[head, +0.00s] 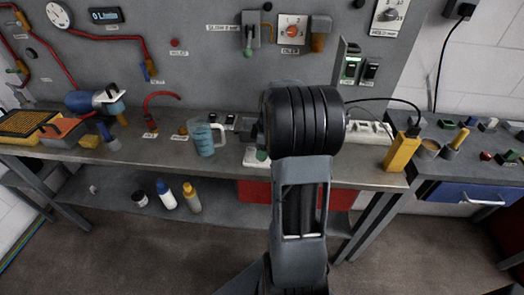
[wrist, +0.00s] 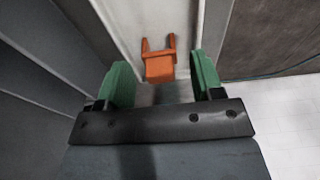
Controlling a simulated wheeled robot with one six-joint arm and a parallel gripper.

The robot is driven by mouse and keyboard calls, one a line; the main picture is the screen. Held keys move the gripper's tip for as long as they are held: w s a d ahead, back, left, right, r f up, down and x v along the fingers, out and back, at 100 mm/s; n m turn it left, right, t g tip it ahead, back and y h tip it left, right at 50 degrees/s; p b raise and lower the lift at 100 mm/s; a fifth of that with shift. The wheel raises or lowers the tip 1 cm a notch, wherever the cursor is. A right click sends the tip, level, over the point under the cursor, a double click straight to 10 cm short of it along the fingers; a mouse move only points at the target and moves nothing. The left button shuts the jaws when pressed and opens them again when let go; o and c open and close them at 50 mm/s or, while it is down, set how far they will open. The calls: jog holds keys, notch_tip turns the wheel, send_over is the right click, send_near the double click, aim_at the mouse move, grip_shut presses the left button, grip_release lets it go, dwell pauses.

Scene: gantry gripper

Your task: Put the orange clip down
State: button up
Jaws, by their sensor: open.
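The orange clip (wrist: 159,66) shows in the wrist view, just beyond my gripper's fingertips and midway between them. It has a squarish body with two prongs pointing away from me. It rests on or against a pale surface; I cannot tell which. My gripper (wrist: 157,84) is open, with its two green fingers (wrist: 120,86) apart on either side and no visible contact with the clip. In the head view my arm hides the gripper and I cannot make out the clip.
The grey bench (head: 230,165) holds a measuring jug (head: 204,140), a yellow block (head: 401,153) and a power strip (head: 368,132). A grey panel with gauges and switches (head: 352,67) rises behind. Bottles (head: 166,195) stand on the lower shelf. A second bench with a blue drawer (head: 470,193) is at right.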

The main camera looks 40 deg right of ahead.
notch_tip(320, 180, up, 10)
jog(key=s+d, duration=0.1)
jog(key=s+a+f+m, duration=0.1)
jog(key=s+a+m, duration=0.2)
jog(key=a, duration=0.4)
jog(key=s+a+m+t, duration=0.1)
jog(key=s+a+m, duration=0.2)
jog(key=a, duration=0.4)
jog(key=s+a+f+m+t+h, duration=0.1)
jog(key=s+a+m, duration=0.2)
jog(key=s+a, duration=0.2)
jog(key=a, duration=0.3)
jog(key=shift+s+f, duration=0.25)
jog(key=shift+f, duration=0.1)
jog(key=shift+a, duration=0.1)
